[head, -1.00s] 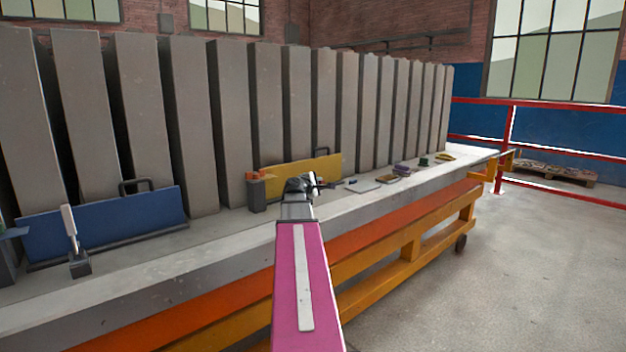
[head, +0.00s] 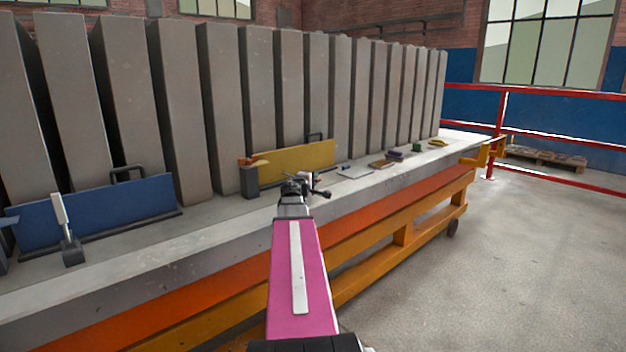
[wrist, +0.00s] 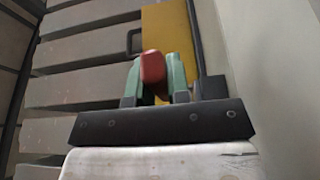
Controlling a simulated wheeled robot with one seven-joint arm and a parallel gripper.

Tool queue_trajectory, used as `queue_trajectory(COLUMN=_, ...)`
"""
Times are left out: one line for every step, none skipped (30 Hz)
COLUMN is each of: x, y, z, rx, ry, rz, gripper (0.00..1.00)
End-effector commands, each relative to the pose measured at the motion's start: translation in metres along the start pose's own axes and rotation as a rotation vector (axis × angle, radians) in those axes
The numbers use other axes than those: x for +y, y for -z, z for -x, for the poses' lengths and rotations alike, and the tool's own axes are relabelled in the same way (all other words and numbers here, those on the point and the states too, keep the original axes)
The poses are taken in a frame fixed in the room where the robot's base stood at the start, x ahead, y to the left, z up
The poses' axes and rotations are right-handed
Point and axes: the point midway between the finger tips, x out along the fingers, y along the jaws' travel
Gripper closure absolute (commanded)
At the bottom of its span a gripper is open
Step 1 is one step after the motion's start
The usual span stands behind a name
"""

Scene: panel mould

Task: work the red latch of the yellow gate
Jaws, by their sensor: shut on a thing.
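In the wrist view my gripper (wrist: 154,78) has its two green fingers closed around the red latch (wrist: 153,65), whose rounded red end shows between them. The yellow gate (wrist: 165,30) lies just beyond, with its dark handle to the left. In the head view the yellow gate (head: 300,158) stands upright on the bench behind the end of my arm. A dark post (head: 250,182) stands at its left end, with a red-orange part of the latch on top. My fingers cannot be made out in the head view.
A blue panel (head: 100,212) with a dark handle and a white lever (head: 62,215) stand on the bench to the left. Tall grey slabs (head: 222,100) line the back. Small items lie on the bench (head: 440,152) at the right. Open floor lies right of it.

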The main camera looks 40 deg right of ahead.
Motion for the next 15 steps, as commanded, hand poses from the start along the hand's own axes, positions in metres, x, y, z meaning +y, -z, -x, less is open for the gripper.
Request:
queue_trajectory(x=-0.0015, y=-0.001, z=0.0009, rx=-0.002, ry=0.003, rz=-0.009, gripper=1.0)
queue_trajectory(x=-0.0015, y=-0.001, z=0.0009, rx=-0.002, ry=0.004, rz=-0.009, gripper=1.0)
queue_trajectory(x=-0.0016, y=-0.001, z=0.0009, rx=-0.002, ry=0.004, rz=-0.01, gripper=1.0)
queue_trajectory(x=-0.0017, y=-0.0011, z=0.0009, rx=-0.002, ry=0.004, rz=-0.01, gripper=1.0)
queue_trajectory(x=-0.0018, y=-0.0011, z=0.001, rx=-0.002, ry=0.004, rz=-0.011, gripper=1.0)
queue_trajectory(x=-0.0018, y=-0.0011, z=0.001, rx=-0.002, ry=0.005, rz=-0.011, gripper=1.0)
queue_trajectory(x=-0.0019, y=-0.0011, z=0.001, rx=-0.002, ry=0.005, rz=-0.011, gripper=1.0)
queue_trajectory(x=-0.002, y=-0.0011, z=0.001, rx=-0.002, ry=0.005, rz=-0.012, gripper=1.0)
queue_trajectory(x=-0.002, y=-0.0011, z=0.001, rx=-0.002, ry=0.005, rz=-0.012, gripper=0.73)
queue_trajectory(x=-0.002, y=-0.0011, z=0.001, rx=-0.002, ry=0.005, rz=-0.012, gripper=0.64)
queue_trajectory(x=-0.0019, y=-0.0011, z=0.0009, rx=-0.002, ry=0.005, rz=-0.011, gripper=0.57)
queue_trajectory(x=-0.0018, y=-0.001, z=0.0009, rx=-0.002, ry=0.005, rz=-0.011, gripper=0.57)
queue_trajectory(x=-0.0017, y=-0.0009, z=0.0008, rx=-0.002, ry=0.005, rz=-0.01, gripper=0.57)
queue_trajectory(x=-0.0016, y=-0.0009, z=0.0007, rx=-0.002, ry=0.004, rz=-0.01, gripper=0.57)
queue_trajectory(x=-0.0015, y=-0.0008, z=0.0006, rx=-0.001, ry=0.004, rz=-0.009, gripper=0.57)
